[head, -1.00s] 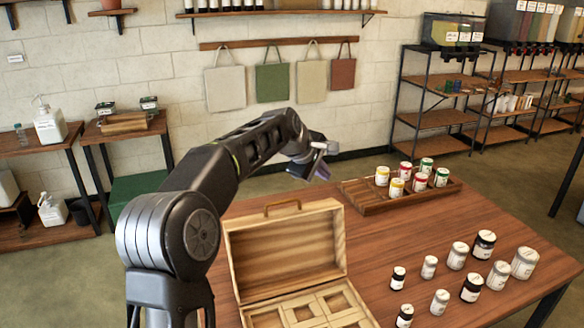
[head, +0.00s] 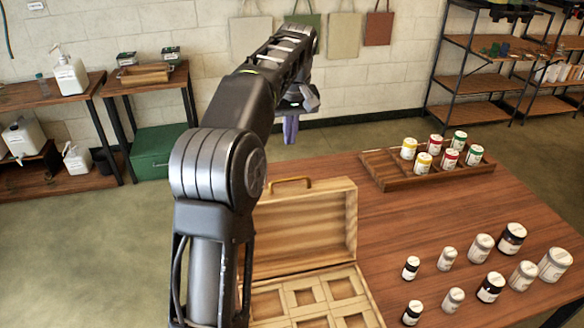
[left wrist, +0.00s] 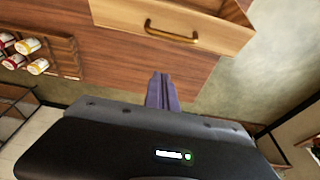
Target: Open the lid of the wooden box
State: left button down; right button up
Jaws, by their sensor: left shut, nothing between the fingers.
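The wooden box stands on the table at the lower middle of the head view, its compartment tray (head: 312,283) showing. Its lid (head: 320,232) stands raised and open behind the tray. A brass-coloured handle (head: 291,183) sits on the lid's top edge. The lid (left wrist: 215,38) and handle (left wrist: 172,33) also show in the left wrist view. My left gripper (head: 290,130) hangs beyond the lid, apart from it, fingers down. In the left wrist view its purple fingers (left wrist: 160,90) are together and empty. My left arm hides the box's left side. My right gripper is not in view.
A wooden tray (head: 385,178) with several capped jars stands at the table's back. Several more jars, such as a dark one (head: 512,238), stand on the right of the table (head: 400,245). The table between box and jars is clear.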

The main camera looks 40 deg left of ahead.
pick_arm(q)
jog(key=p, duration=0.2)
send_over(291, 187)
jog(key=x, duration=0.6)
jog(key=d+x, duration=0.1)
jog(key=x, duration=0.1)
jog(key=shift+s+f, duration=0.3)
jog(key=shift+f, duration=0.25)
jog(key=shift+s+d, duration=0.15)
jog(key=shift+d, duration=0.05)
jog(key=shift+f, duration=0.2)
